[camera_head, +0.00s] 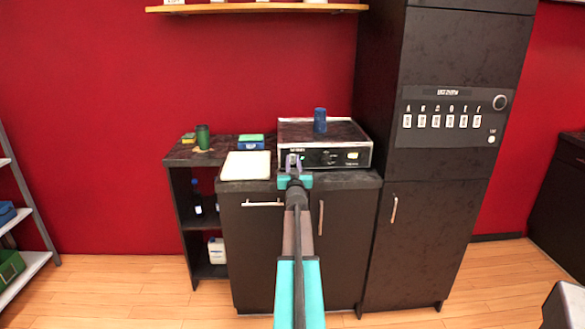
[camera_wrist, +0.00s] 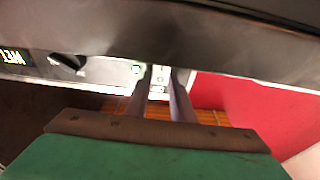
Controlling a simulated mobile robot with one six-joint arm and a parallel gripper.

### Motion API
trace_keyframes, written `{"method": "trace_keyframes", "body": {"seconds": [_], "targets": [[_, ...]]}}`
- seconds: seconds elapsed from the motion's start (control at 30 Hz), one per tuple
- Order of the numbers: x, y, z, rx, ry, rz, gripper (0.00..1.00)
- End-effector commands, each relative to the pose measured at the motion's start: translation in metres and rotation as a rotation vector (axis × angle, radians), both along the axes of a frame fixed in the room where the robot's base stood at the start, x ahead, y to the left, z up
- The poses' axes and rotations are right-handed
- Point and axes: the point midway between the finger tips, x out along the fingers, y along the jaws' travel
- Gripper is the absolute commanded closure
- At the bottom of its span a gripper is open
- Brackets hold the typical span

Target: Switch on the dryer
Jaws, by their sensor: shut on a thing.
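My gripper (camera_head: 294,163) is at the left part of the appliance's front in the head view. In the wrist view my gripper (camera_wrist: 163,75) has its two fingertips at the panel, shut around a small pale part (camera_wrist: 160,76), apparently a switch. Its exact shape and position are hard to tell.
A blue cylinder (camera_head: 320,120) stands on the appliance. A cream tray (camera_head: 246,166) and a green-and-blue box (camera_head: 250,141) are to its left, with a green cup (camera_head: 203,137) farther left. A tall dark cabinet (camera_head: 450,60) with a control panel rises on the right.

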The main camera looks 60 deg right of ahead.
Motion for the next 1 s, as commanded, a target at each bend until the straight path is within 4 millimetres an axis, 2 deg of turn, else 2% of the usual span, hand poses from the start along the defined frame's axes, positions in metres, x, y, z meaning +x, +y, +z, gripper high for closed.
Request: {"method": "trace_keyframes", "body": {"seconds": [1.0], "targets": [[-0.0032,-0.0017,0.0005,-0.101,-0.071,-0.004,1.00]]}}
